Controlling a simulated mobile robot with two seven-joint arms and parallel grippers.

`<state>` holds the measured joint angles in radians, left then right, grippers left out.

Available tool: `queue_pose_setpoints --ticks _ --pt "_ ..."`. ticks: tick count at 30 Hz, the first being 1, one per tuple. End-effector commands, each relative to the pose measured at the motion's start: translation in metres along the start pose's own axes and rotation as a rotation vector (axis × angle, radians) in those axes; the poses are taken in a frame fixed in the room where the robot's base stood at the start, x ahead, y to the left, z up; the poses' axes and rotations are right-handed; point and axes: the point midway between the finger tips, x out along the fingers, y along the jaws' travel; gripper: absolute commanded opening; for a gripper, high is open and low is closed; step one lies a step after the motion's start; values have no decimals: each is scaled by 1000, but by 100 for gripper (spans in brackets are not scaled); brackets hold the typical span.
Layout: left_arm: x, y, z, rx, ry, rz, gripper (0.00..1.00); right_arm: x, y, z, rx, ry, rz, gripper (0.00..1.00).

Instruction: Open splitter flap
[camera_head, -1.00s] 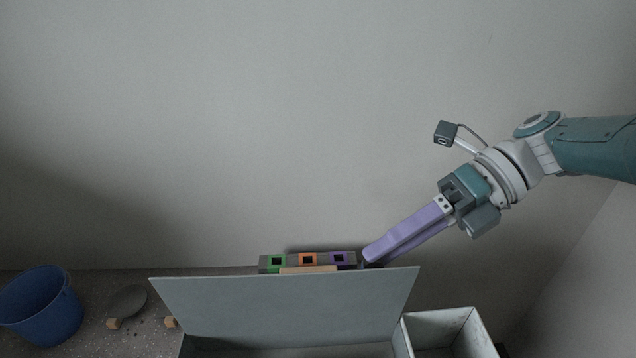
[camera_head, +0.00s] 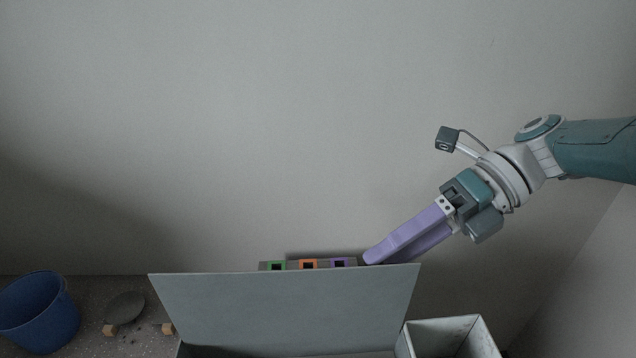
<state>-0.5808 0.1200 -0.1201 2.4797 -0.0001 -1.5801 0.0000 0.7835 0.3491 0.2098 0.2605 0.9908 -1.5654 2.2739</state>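A wide grey flap (camera_head: 285,308) stands raised at the lower middle, with its broad face toward me. Its lower edge meets a pale box (camera_head: 362,353) at the bottom of the view. My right gripper (camera_head: 380,259), with long purple fingers, comes down from the upper right. Its fingertips are at the flap's top edge, near the right corner, and are partly hidden behind it. I cannot tell whether they touch the flap, or how wide the gap between them is. My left gripper is not in view.
Green, orange and purple square-holed pieces (camera_head: 308,264) show just behind the flap. An open pale bin (camera_head: 480,337) stands right of the flap. A blue bucket (camera_head: 39,312), a dark round object (camera_head: 125,307) and small wooden blocks (camera_head: 109,330) are at left. A bare wall rises behind.

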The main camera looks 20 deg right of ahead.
Motion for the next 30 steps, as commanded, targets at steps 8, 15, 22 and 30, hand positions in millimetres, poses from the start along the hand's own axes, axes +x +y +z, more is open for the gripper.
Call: queue_pose_setpoints --ticks 8,15,22,30 --pt "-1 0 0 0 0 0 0 -2 2 2 -4 -4 4 59" --pt "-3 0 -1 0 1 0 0 -39 1 3 -3 -6 0 59" --pt "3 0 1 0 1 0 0 -82 -1 2 -3 -6 1 59" --pt "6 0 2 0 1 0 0 -100 1 1 -3 -3 3 59"
